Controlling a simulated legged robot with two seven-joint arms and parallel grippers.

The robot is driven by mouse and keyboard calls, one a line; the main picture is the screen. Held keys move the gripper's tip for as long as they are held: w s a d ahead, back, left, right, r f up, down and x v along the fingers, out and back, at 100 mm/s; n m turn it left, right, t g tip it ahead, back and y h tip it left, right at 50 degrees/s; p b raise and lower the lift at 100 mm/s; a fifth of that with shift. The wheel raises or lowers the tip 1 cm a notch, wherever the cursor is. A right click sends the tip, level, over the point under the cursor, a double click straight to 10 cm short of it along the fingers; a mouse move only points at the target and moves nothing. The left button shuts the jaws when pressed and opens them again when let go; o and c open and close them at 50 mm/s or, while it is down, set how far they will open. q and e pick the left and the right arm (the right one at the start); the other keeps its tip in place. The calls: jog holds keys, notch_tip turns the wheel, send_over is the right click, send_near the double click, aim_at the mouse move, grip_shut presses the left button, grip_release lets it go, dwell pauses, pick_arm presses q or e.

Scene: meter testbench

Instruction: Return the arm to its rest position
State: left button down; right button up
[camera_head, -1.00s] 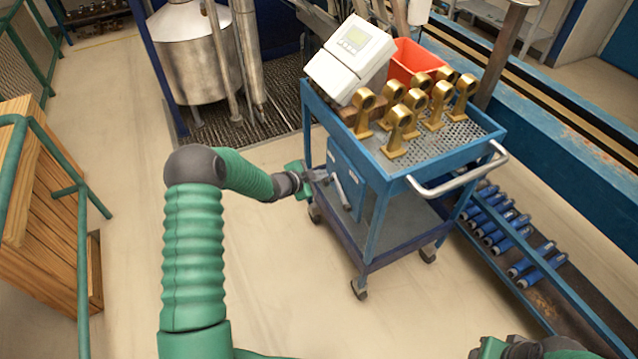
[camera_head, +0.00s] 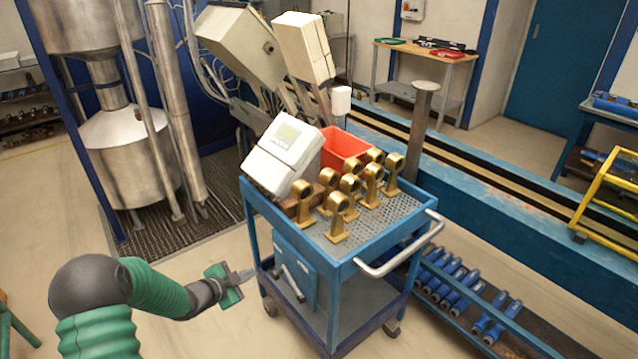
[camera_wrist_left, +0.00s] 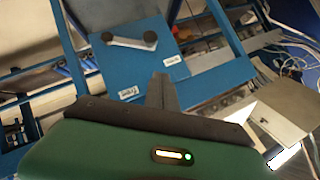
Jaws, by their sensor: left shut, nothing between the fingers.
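My left arm comes in at the lower left of the head view, green with a dark elbow. Its gripper (camera_head: 243,275) is shut and empty, just left of the blue trolley (camera_head: 256,228). In the left wrist view the shut fingers (camera_wrist_left: 161,92) point toward the trolley's blue box (camera_wrist_left: 140,55), which has a light handle with dark ends. I cannot tell the exact gap between fingertips and trolley. My right gripper is not in view.
The trolley carries a white meter box (camera_head: 283,155), a red bin (camera_head: 345,149) and several brass fittings (camera_head: 336,217). Its push handle (camera_head: 402,250) sticks out to the right. Steel tanks (camera_head: 128,158) stand behind on the left. Bare floor lies between tanks and arm.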

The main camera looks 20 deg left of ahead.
pick_arm(q)
jog(key=s+d+r+n+g+y+p, duration=0.3)
jog(key=s+d+r+n+g+p, duration=0.15)
jog(key=s+d+r, duration=0.3)
jog(key=s+d+r+n+g+p, duration=0.1)
jog(key=s+d+r+n+g, duration=0.1)
jog(key=s+d, duration=0.4)
jog(key=s+d+r+n+g+h+p, duration=0.1)
jog(key=s+d, duration=0.4)
jog(key=s, duration=0.7)
jog(key=r+n+g+p, duration=0.1)
jog(key=n, duration=0.1)
jog(key=shift+d+r+n, duration=0.35)
jog(key=shift+d, duration=0.05)
jog(key=shift+a+g, duration=0.2)
jog(key=shift+g, duration=0.05)
